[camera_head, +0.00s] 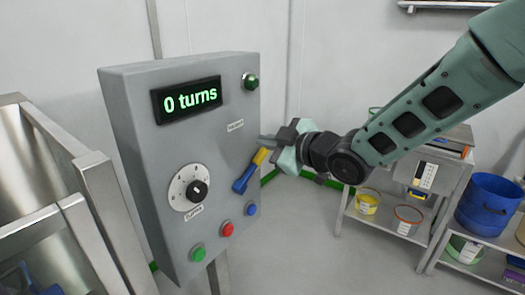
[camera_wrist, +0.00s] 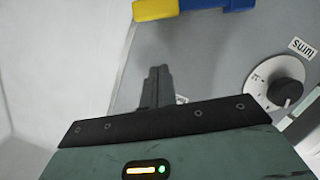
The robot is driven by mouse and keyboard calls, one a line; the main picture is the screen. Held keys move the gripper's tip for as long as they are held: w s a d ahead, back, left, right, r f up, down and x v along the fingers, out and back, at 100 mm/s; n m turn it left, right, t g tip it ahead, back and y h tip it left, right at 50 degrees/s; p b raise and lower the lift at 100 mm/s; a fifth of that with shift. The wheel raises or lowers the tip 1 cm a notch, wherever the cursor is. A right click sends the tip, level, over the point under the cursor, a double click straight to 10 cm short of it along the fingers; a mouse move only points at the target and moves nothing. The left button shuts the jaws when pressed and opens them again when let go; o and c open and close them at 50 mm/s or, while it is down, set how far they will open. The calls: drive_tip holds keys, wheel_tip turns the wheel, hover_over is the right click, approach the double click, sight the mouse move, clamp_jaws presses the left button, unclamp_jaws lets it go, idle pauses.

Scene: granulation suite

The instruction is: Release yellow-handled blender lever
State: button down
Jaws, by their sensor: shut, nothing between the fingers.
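The blender lever has a blue arm (camera_head: 243,183) and a yellow handle (camera_head: 260,156), tilted up to the right on the front of a grey control box (camera_head: 150,170). In the wrist view the yellow handle (camera_wrist: 156,9) and blue arm (camera_wrist: 215,4) show at the top edge. My gripper (camera_head: 266,140) is shut and empty, close by the upper end of the yellow handle. In the wrist view its fingers (camera_wrist: 157,72) are together, apart from the handle in the picture. Whether they touch it cannot be told.
The box has a "0 turns" display (camera_head: 187,99), a dial (camera_head: 190,188), a green lamp (camera_head: 251,82) and green (camera_head: 198,254), red (camera_head: 227,229) and blue (camera_head: 252,209) buttons. Steel equipment (camera_head: 95,200) stands left. Shelves with tubs and a blue bucket (camera_head: 488,205) stand right.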

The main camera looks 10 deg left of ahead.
drive_tip(key=b+v, duration=0.1)
drive_tip(key=v, duration=0.7)
drive_tip(key=shift+w+d, duration=0.2)
drive_tip(key=shift+w, duration=0.05)
drive_tip(key=shift+f, duration=0.15)
drive_tip(key=s+d+f+m+g+h, duration=0.2)
drive_tip(key=s+d, duration=0.4)
drive_tip(key=s, duration=0.3)
drive_tip(key=s+d+f+m+g+h, duration=0.3)
drive_tip(key=s+d+f+m+h, duration=0.2)
drive_tip(key=s, duration=0.4)
drive_tip(key=s+d+f+m+g+h, duration=0.3)
drive_tip(key=s+d+h, duration=0.3)
drive_tip(key=s+d, duration=0.3)
drive_tip(key=shift+s+f+m, duration=0.25)
drive_tip(key=shift+f+m, duration=0.35)
drive_tip(key=shift+m, duration=0.1)
drive_tip(key=shift+a, duration=0.1)
